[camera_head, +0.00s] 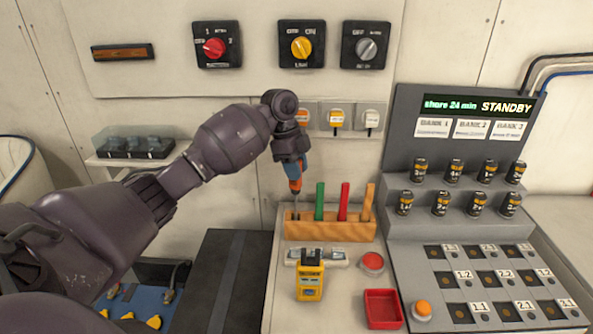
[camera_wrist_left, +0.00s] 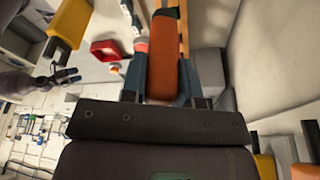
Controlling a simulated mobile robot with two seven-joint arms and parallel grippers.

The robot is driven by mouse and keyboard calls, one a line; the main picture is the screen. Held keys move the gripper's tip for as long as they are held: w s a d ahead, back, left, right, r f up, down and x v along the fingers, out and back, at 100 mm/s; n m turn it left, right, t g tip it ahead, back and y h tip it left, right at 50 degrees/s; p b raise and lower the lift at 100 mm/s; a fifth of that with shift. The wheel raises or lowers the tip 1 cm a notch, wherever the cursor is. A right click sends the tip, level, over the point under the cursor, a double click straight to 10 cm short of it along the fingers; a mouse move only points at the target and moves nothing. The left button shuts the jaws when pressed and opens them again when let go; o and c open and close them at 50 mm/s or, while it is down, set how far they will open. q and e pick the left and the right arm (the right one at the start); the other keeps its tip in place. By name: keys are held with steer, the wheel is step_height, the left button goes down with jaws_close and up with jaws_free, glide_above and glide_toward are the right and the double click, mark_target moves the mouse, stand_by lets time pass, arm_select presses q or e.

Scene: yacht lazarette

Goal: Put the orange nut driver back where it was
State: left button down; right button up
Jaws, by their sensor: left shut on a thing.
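My left gripper (camera_head: 295,176) is shut on the orange nut driver (camera_head: 295,184) and points down over the left end of the wooden tool rack (camera_head: 330,230). The driver is upright, its thin shaft reaching down to the rack's left end. I cannot tell how deep the tip sits in the rack. In the left wrist view the orange handle (camera_wrist_left: 163,60) lies between the fingers of my left gripper (camera_wrist_left: 160,88). My right gripper (camera_wrist_left: 66,76) shows small at the left of that view; its opening is unclear.
A green tool (camera_head: 319,201), a red tool (camera_head: 343,202) and an orange-tan tool (camera_head: 367,203) stand in the rack to the right. In front are a yellow meter (camera_head: 310,281), a red button (camera_head: 372,262) and a red tray (camera_head: 383,309). A grey battery panel (camera_head: 460,220) stands right.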

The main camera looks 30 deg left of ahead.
arm_select(q)
steer(key=shift+f, duration=0.5)
arm_select(e)
steer(key=shift+s+d+f, duration=0.15)
steer(key=shift+s+f, duration=0.2)
steer(key=shift+s, duration=0.15)
arm_select(q)
steer(key=c, duration=0.9)
jaws_free()
steer(key=shift+o, duration=0.2)
steer(key=shift+r, duration=0.4)
steer(key=v, duration=1.1)
steer(key=shift+r, duration=0.2)
arm_select(e)
steer(key=shift+w+r, duration=0.1)
steer(key=shift+w, duration=0.05)
arm_select(q)
steer(key=shift+a, duration=0.15)
arm_select(e)
steer(key=shift+w+r, duration=0.35)
steer(key=shift+w, duration=0.1)
